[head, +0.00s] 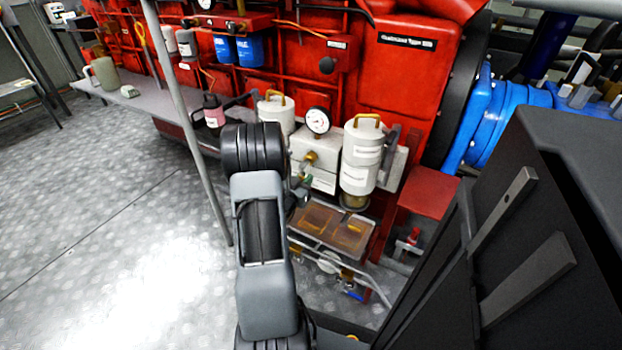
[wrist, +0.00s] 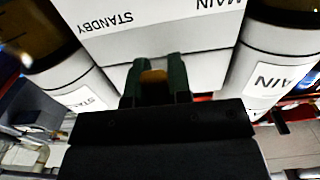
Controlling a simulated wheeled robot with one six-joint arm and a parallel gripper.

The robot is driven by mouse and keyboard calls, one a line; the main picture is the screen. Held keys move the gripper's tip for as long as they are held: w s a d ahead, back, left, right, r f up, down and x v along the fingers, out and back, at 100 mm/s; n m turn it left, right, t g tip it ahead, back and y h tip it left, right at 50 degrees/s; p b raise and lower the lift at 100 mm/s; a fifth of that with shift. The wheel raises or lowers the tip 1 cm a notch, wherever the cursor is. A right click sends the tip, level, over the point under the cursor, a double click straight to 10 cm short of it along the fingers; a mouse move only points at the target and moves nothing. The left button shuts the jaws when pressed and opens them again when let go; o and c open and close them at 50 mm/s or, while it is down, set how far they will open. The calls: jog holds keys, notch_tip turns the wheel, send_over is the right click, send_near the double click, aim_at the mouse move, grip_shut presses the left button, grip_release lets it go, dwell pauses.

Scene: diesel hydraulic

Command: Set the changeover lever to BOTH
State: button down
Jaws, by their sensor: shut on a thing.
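The duplex filter block (head: 318,178) is pale grey, between two white canisters with brass handles, the right one (head: 361,160) and the left one (head: 275,112). In the wrist view the block's face (wrist: 160,42) shows upside-down labels, STANDBY at left and MAIN at right. The changeover lever (wrist: 153,77) shows as a small brass piece between my fingers. My gripper (wrist: 157,72) has dark green fingers and is shut on the lever in front of the block. Most of the lever is hidden by my gripper, and no BOTH label is visible. In the head view my arm covers part of the block's left side.
A pressure gauge (head: 318,120) sits above the block. A drip tray (head: 330,232) with pipes is below. A slanted grey pole (head: 190,120) stands left of my arm. A pink-labelled bottle (head: 213,112) stands left of the filter. The floor at left is clear.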

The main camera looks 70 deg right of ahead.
dwell(0.4)
jog(key=c, duration=1)
grip_release()
jog(key=shift+c, duration=0.2)
jog(key=shift+a, duration=0.1)
jog(key=w+a+p, duration=0.2)
jog(key=a, duration=1.1)
jog(key=shift+w+a, duration=0.15)
jog(key=shift+a, duration=0.1)
